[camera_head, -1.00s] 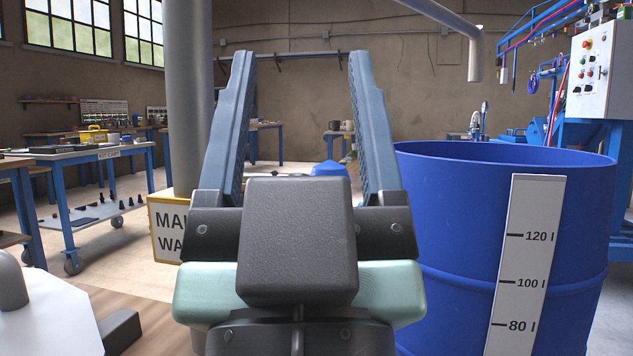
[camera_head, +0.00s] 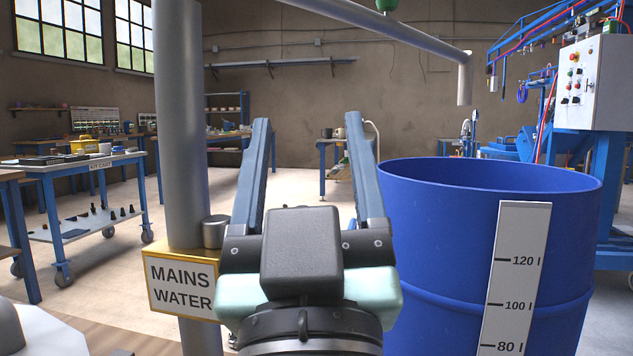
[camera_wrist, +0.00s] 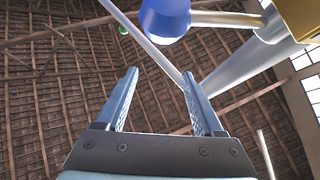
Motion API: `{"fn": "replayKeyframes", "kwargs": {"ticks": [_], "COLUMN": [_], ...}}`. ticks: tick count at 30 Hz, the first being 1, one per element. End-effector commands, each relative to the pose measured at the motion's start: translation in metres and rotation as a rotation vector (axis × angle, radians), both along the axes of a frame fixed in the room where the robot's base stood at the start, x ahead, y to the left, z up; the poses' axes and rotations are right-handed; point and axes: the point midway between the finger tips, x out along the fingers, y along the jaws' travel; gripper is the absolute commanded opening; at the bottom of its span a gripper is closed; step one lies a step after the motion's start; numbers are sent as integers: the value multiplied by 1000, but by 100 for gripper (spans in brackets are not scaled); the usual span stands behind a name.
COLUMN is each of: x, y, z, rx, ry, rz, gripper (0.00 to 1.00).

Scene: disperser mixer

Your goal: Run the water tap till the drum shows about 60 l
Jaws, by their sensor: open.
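The blue drum (camera_head: 420,240) stands open-topped at right. Its white scale strip (camera_head: 515,285) reads 120, 100 and 80 l; lower marks are out of frame and no level shows. A grey pipe (camera_head: 180,120) carries the MAINS WATER sign (camera_head: 182,288) and an overhead arm ending in a spout (camera_head: 464,80); I see no water from it. A metal fitting (camera_head: 215,232) sits on the pipe above the sign. In the wrist view, a blue round knob (camera_wrist: 163,18) on a metal stem lies beyond my open, empty gripper (camera_wrist: 160,74). In the head view my gripper (camera_head: 310,120) points upward between pipe and drum.
A green ball (camera_head: 387,5) is at the overhead arm, also in the wrist view (camera_wrist: 122,29). A kit cart (camera_head: 85,190) stands at left, a control cabinet (camera_head: 590,80) at right. Open floor lies behind the pipe; the drum's wall is close on the gripper's right.

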Motion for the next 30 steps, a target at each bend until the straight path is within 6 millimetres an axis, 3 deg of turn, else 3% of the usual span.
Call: {"fn": "replayKeyframes", "kwargs": {"ticks": [1,2,9,15,21,30], "x": [14,22,74,106,127,138], "y": [-5,-7,-26,-41,-56,-73], "z": [21,23,29,28,25,17], "rx": [-20,-35,-152,-259,-374,-557], "ry": [54,87,338,545,756,1055], "rz": [-23,-38,-121,-158,-162,-94], "gripper": [69,69,69,69,69,69]}}
